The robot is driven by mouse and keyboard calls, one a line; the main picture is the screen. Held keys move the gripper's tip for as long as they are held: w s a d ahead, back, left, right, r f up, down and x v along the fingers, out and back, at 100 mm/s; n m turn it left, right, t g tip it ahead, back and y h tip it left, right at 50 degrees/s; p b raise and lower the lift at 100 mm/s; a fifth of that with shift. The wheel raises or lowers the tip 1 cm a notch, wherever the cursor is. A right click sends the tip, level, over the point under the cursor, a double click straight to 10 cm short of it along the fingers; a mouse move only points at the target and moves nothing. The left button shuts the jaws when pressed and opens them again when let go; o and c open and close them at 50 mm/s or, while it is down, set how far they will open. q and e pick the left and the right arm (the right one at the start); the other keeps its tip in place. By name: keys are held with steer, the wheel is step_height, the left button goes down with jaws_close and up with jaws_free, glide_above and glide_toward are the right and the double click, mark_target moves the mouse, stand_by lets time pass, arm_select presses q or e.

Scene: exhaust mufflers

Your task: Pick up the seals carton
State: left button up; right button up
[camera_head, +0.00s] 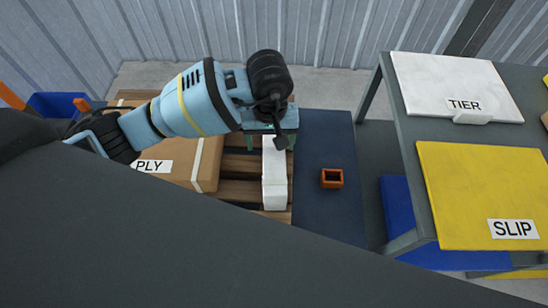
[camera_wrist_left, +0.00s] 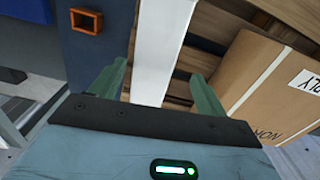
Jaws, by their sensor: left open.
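A long narrow white carton (camera_head: 274,185) lies on the wooden slats beside a large cardboard box; I can read no label on it, so I cannot confirm it is the seals carton. It also shows in the left wrist view (camera_wrist_left: 158,45), running away between the fingers. My left gripper (camera_head: 279,141) is over the carton's far part in the head view. In the left wrist view the gripper (camera_wrist_left: 157,90) is open, with one green finger to each side of the carton. I cannot tell whether the fingers touch it. My right gripper is not in view.
The cardboard box (camera_head: 207,170) marked PLY is close on the left. A dark blue surface (camera_head: 325,135) on the right holds a small orange square piece (camera_head: 332,178). Farther right, a grey table (camera_head: 410,160) carries a white TIER panel (camera_head: 440,80) and a yellow SLIP panel (camera_head: 470,185).

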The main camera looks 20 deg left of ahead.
mark_target(274, 150)
arm_select(q)
steer(key=f, duration=0.4)
steer(key=shift+w+d, duration=0.15)
steer(key=shift+d, duration=0.25)
steer(key=shift+f, duration=0.55)
steer(key=shift+c, duration=0.3)
steer(key=c, duration=1.2)
